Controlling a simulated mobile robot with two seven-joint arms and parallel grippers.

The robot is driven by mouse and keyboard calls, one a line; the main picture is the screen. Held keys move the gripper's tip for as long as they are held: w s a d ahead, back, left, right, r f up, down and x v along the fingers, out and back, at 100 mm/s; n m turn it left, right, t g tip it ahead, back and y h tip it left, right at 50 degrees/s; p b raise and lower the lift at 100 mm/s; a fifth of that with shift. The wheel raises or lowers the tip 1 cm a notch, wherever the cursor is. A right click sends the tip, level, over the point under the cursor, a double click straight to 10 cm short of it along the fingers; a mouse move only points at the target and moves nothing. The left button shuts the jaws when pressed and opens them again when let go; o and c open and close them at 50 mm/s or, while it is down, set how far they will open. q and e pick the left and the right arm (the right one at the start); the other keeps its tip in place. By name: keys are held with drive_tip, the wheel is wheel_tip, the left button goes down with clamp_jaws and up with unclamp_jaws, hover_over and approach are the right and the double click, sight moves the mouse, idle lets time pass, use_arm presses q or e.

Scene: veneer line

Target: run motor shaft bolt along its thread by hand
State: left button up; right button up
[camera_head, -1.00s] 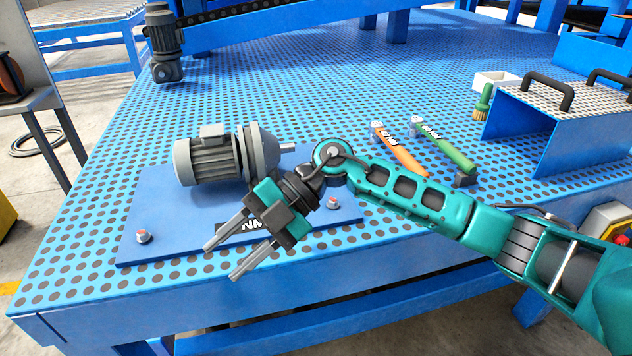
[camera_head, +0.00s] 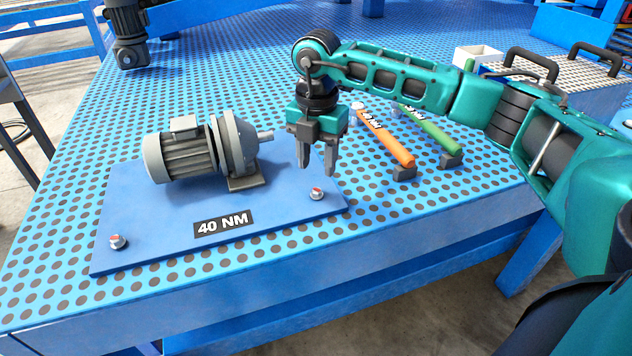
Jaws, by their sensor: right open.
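A grey motor (camera_head: 190,152) stands on a blue plate (camera_head: 150,215) marked 40 NM, its shaft (camera_head: 265,136) pointing right. One bolt (camera_head: 317,194) with a red-marked head sits at the plate's right front, on the shaft side. Another similar bolt (camera_head: 117,242) sits at the left front corner. My right gripper (camera_head: 317,170) points down, open and empty, just above the shaft-side bolt in the picture. Its fingertips appear apart from the bolt head; the exact height gap is hard to judge. My left gripper is not in view.
An orange-handled torque wrench (camera_head: 385,138) and a green-handled one (camera_head: 430,125) lie right of the gripper, their handle ends at dark rests. The perforated table is clear in front.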

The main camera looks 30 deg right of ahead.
sight(316, 191)
wheel_tip(316, 191, down, 6)
drive_tip(key=shift+f, duration=0.15)
idle(0.3)
clamp_jaws()
